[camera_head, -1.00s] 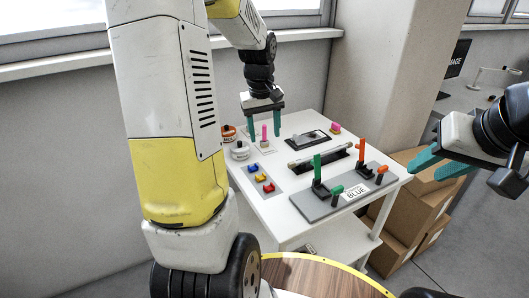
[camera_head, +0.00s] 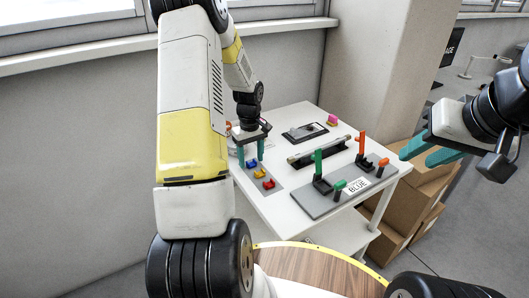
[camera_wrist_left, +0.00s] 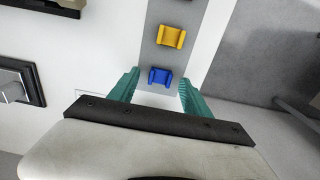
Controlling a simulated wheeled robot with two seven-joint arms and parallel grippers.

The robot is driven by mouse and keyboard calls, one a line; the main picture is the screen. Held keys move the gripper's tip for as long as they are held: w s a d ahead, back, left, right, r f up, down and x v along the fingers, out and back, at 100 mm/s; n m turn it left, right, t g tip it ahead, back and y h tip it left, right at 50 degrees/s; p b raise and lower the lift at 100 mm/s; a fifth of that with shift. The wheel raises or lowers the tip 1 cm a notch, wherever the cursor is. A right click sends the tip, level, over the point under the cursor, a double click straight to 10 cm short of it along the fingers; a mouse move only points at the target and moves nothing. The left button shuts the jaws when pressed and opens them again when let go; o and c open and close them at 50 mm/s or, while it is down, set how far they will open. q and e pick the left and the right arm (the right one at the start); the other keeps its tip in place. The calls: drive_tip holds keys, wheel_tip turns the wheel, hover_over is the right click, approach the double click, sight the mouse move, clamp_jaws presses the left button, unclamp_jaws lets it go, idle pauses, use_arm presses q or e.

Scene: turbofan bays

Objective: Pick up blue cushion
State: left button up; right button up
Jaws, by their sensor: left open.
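The blue cushion (camera_wrist_left: 160,76) is a small saddle-shaped block on a grey strip (camera_wrist_left: 153,52) on the white table. In the left wrist view it lies between the two teal fingers of my left gripper (camera_wrist_left: 159,88), near the fingertips, with space on both sides. In the head view my left gripper (camera_head: 250,155) is open above the strip's far end, and the blue cushion (camera_head: 252,164) shows just beneath it. A yellow cushion (camera_head: 260,174) and a red one (camera_head: 268,184) lie in line with it. My right gripper (camera_head: 430,152) is at the right, away from the table, with its fingers apart and empty.
A grey board (camera_head: 325,203) with green and orange handles and a BLUE label stands at the table's right front. A dark slot with a rod (camera_head: 320,151), a black-framed plate (camera_head: 305,132) and a pink piece (camera_head: 332,120) are behind. Cardboard boxes (camera_head: 420,205) stand at right.

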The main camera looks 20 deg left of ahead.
sight(252, 164)
use_arm(q)
drive_tip(key=shift+f, duration=0.3)
clamp_jaws()
drive_tip(key=shift+r, duration=0.1)
drive_tip(key=shift+r, duration=0.55)
wheel_tip(252, 164, up, 2)
drive_tip(key=shift+r, duration=0.2)
drive_tip(key=s+d, duration=0.3)
drive_tip(key=s, duration=0.1)
drive_tip(key=s+d+r, duration=0.1)
drive_tip(key=s+d, duration=0.1)
drive_tip(key=s, duration=0.3)
drive_tip(key=s+d, duration=0.3)
drive_tip(key=s, duration=0.1)
drive_tip(key=shift+s+d+r, duration=0.15)
drive_tip(key=shift+s+d, duration=0.1)
drive_tip(key=shift+d, duration=0.1)
